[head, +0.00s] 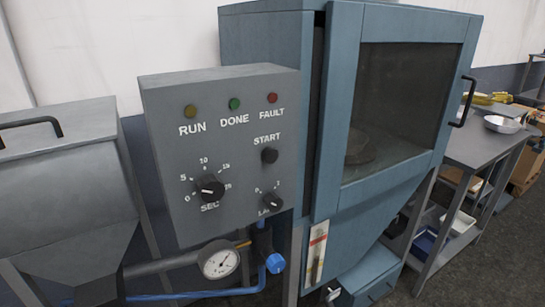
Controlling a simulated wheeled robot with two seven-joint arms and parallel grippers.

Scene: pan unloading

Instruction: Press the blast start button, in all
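The START button (269,155) is a dark round knob on the front of a grey control box (222,225), under the word START. Nothing covers it. Above it are a yellow RUN lamp (190,111), a green DONE lamp (234,104) and a red FAULT lamp (271,98); I cannot tell whether any is lit. The SEC dial (212,190) and a smaller dial (272,202) sit lower on the box. Neither of my grippers shows in the head view.
The blue blast cabinet (265,38) stands right of the box. Its windowed door (340,60) has a handle (465,101); a dim round shape shows inside. A pressure gauge (219,260) and blue valve knob (275,263) sit below. A metal bowl (502,124) is on the right table.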

